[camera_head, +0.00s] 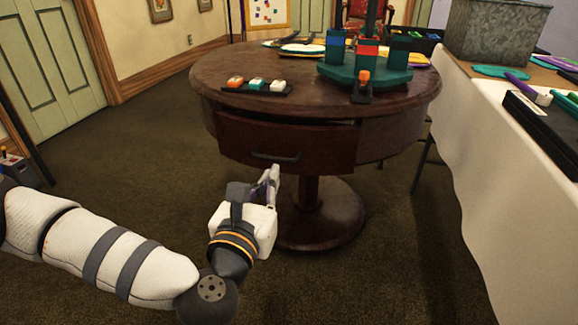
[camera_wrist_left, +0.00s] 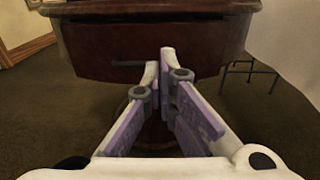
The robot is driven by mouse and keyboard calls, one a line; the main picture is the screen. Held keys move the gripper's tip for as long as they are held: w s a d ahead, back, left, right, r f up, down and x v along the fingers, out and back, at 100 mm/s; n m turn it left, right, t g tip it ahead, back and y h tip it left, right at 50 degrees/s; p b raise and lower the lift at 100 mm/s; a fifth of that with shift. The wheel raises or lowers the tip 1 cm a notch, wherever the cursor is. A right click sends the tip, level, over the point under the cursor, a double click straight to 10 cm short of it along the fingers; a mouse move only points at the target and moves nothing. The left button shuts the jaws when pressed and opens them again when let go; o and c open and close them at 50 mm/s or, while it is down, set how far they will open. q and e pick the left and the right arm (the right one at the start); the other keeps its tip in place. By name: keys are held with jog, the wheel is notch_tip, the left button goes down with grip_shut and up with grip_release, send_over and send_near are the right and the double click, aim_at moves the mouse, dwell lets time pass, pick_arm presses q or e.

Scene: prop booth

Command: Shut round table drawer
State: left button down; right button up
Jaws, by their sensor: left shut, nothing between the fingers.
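The round dark wood table (camera_head: 210,75) stands ahead on a central pedestal. Its drawer (camera_head: 325,150) has a dark handle (camera_head: 276,157) and juts out a little, with a dark gap along its top edge. My left gripper (camera_head: 272,172) is shut and empty, just below and in front of the drawer's handle side. In the left wrist view the closed fingers (camera_wrist_left: 165,62) point at the drawer front (camera_wrist_left: 205,45), with the handle (camera_wrist_left: 155,63) partly behind them. I cannot tell whether they touch it. My right gripper is not in view.
A table with a white cloth (camera_head: 480,150) stands close on the right.

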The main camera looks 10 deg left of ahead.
aim_at(293, 132)
pick_arm(q)
jog(key=w, duration=0.4)
jog(key=w+b, duration=0.1)
jog(key=w, duration=0.3)
jog(key=w+b, duration=0.1)
jog(key=w, duration=0.4)
jog(key=shift+d+r, duration=0.25)
jog(key=shift+d, duration=0.05)
jog(key=shift+w+r, duration=0.1)
jog(key=shift+w, duration=0.35)
